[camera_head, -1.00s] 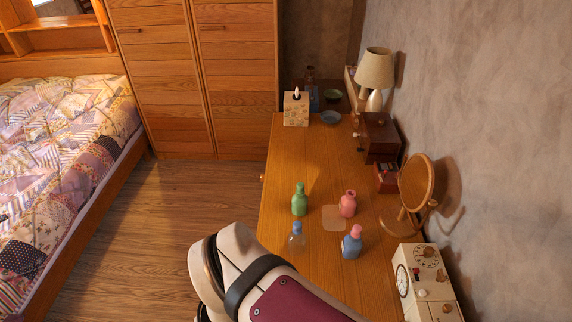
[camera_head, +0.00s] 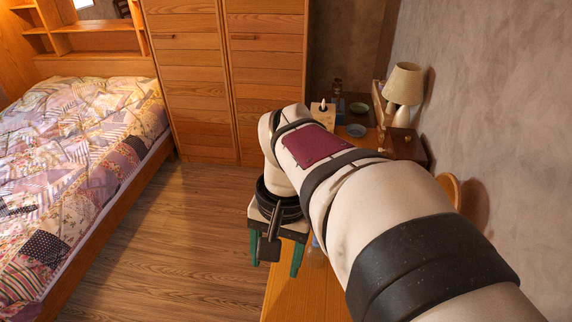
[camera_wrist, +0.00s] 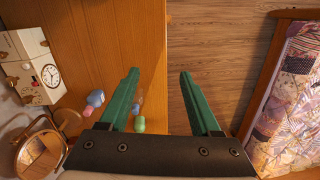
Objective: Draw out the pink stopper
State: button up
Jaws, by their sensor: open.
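My gripper (camera_head: 277,265) is open and empty, its green fingers pointing down by the left edge of the desk. In the wrist view my gripper (camera_wrist: 159,72) spans the desk edge and floor. There, the blue bottle (camera_wrist: 96,98) stands on the desk left of the fingers, with the pink stopper (camera_wrist: 87,111) at its neck. The stopper is small and close to the left finger in the picture, not touched. In the head view my arm hides the blue bottle and its stopper.
A clear bottle is partly hidden behind the left finger. A round mirror (camera_wrist: 38,152) and a cream box with a clock (camera_wrist: 40,72) stand at the wall side. The bed (camera_head: 75,160) is left.

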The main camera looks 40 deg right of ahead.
jog(key=s+d+f+m+h, duration=0.15)
jog(key=d+m, duration=0.25)
jog(key=d, duration=1)
jog(key=s+d+m, duration=0.2)
jog(key=d+m, duration=0.1)
jog(key=d, duration=1.1)
jog(key=f, duration=1.5)
jog(key=shift+w+a+f, duration=0.25)
jog(key=shift+w+f, duration=0.1)
grip_shut()
